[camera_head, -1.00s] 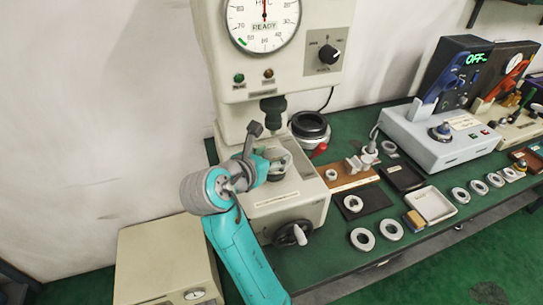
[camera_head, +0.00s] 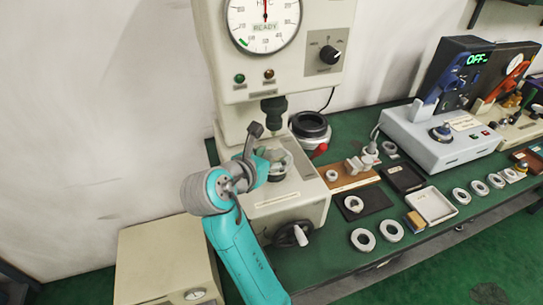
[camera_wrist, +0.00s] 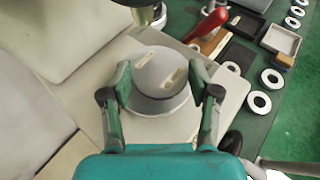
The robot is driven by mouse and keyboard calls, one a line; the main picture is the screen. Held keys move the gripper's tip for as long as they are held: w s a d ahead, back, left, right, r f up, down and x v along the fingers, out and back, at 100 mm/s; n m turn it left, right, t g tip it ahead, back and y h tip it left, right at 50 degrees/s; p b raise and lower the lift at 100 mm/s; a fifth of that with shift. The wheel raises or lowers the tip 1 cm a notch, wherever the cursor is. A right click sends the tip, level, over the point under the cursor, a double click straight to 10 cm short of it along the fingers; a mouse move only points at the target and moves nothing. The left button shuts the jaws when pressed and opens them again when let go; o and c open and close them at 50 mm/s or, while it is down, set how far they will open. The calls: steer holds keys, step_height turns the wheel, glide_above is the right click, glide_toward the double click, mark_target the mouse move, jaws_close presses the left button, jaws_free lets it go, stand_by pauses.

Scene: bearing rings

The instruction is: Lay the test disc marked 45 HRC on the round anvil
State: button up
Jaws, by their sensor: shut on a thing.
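My gripper (camera_wrist: 160,82) is shut on a round grey test disc (camera_wrist: 152,68), with one finger at each side of its rim. The disc has small pale labels on top, too small to read. It lies level over the round anvil (camera_wrist: 160,108) of the hardness tester; I cannot tell whether the two touch. In the head view my gripper (camera_head: 274,158) is at the anvil, below the tester's indenter (camera_head: 274,112), and largely hides the disc. The indenter tip also shows at the top of the wrist view (camera_wrist: 150,15).
The hardness tester (camera_head: 290,60) shows READY on its dial. A black ring stack (camera_head: 310,128) stands behind. A brown board (camera_head: 350,180), a white tray (camera_head: 432,205) and several bearing rings (camera_head: 362,239) lie to the right on the green bench. A grey instrument (camera_head: 440,135) stands further right.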

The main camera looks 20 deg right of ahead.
steer(key=shift+f, duration=0.55)
steer(key=o, duration=1.5)
steer(key=shift+a, duration=0.1)
steer(key=v, duration=1.2)
